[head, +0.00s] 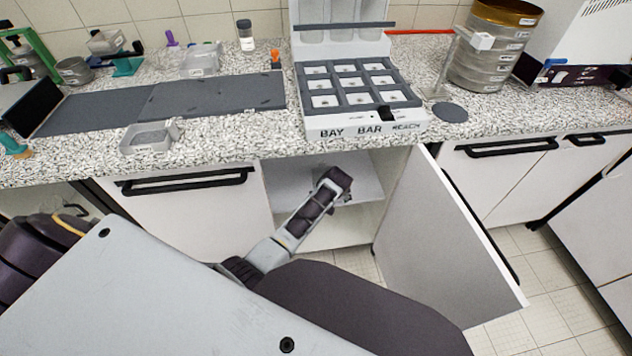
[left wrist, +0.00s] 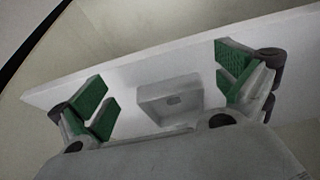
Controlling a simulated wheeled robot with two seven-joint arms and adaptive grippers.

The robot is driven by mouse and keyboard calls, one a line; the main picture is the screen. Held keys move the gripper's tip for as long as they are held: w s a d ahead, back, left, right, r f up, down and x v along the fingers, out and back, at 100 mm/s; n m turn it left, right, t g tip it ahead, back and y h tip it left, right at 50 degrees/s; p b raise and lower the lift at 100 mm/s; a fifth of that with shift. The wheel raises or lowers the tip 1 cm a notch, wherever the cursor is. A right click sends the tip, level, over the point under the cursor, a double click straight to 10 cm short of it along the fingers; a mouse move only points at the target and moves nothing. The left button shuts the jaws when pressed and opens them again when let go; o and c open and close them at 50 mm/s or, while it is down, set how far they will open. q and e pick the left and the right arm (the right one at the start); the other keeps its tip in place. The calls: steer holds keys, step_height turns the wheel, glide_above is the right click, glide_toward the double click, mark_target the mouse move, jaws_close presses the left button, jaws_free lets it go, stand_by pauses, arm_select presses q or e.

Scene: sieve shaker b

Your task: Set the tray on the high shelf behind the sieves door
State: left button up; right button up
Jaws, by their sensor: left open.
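The sieves door (head: 440,235) stands open, swung out to the right of the cabinet under the counter. Inside is a high shelf (head: 283,180), with the cabinet floor below it. My arm reaches into this opening; its gripper cannot be made out in the head view. In the left wrist view, my left gripper (left wrist: 168,85) is open, its green-padded fingers wide apart. A small light grey tray (left wrist: 163,113) rests on a white shelf surface (left wrist: 145,68) between the fingers, apart from both. The tray's near edge is partly hidden by the gripper body. My right gripper is out of view.
A similar grey tray (head: 150,138) sits on the speckled counter (head: 225,138) near its front edge. A sectioned rack (head: 360,125) and a stack of sieves (head: 488,55) stand farther right. The open door's edge projects into the room.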

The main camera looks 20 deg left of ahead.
arm_select(q)
steer(key=shift+r, duration=0.1)
steer(key=shift+s+d+r+m+t+h, duration=0.25)
steer(key=shift+d+r+m+t+h, duration=0.75)
steer(key=shift+r, duration=1.9)
steer(key=shift+s+d+r+m+t+h, duration=0.4)
steer(key=shift+r+m+t, duration=0.8)
steer(key=shift+r+t, duration=1.2)
steer(key=s+a+f+m+g, duration=0.1)
steer(key=s+f+g, duration=0.1)
steer(key=s+f, duration=0.7)
steer(key=s+a+f+m+g, duration=0.15)
steer(key=s+f, duration=0.45)
steer(key=f, duration=0.7)
steer(key=s+a+f+m+g, duration=0.1)
steer(key=s+f+g, duration=0.1)
steer(key=s+f, duration=0.6)
steer(key=s+a+f+m+g, duration=0.1)
steer(key=s+a+f+g, duration=0.1)
steer(key=s+f, duration=0.6)
steer(key=s, duration=0.5)
steer(key=shift+f, duration=0.2)
steer(key=shift+g, duration=0.25)
